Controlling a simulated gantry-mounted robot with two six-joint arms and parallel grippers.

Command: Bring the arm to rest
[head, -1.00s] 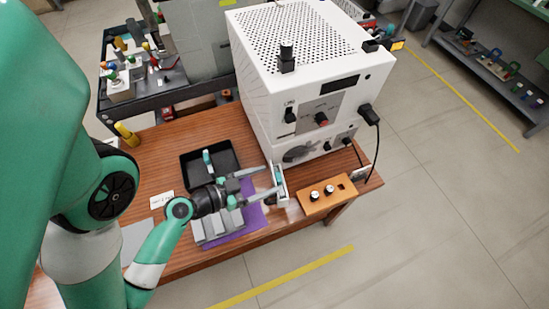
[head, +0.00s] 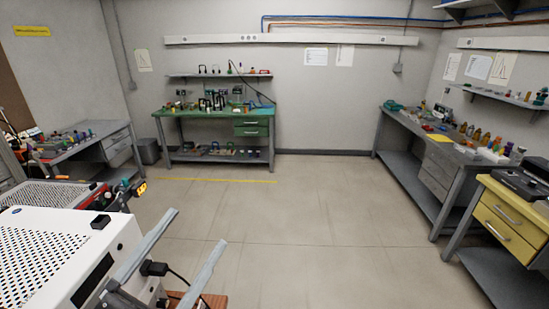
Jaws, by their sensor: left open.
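My left gripper (head: 198,228) shows low in the head view, left of the middle. The rest of my left arm is below the picture edge. My right gripper is not in view.
A brown table corner (head: 212,300) shows beneath the fingers. A green workbench (head: 190,113) stands at the back wall. Grey benches stand left and right, and a yellow drawer cabinet (head: 510,212) is at the right. The floor (head: 310,230) between is clear.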

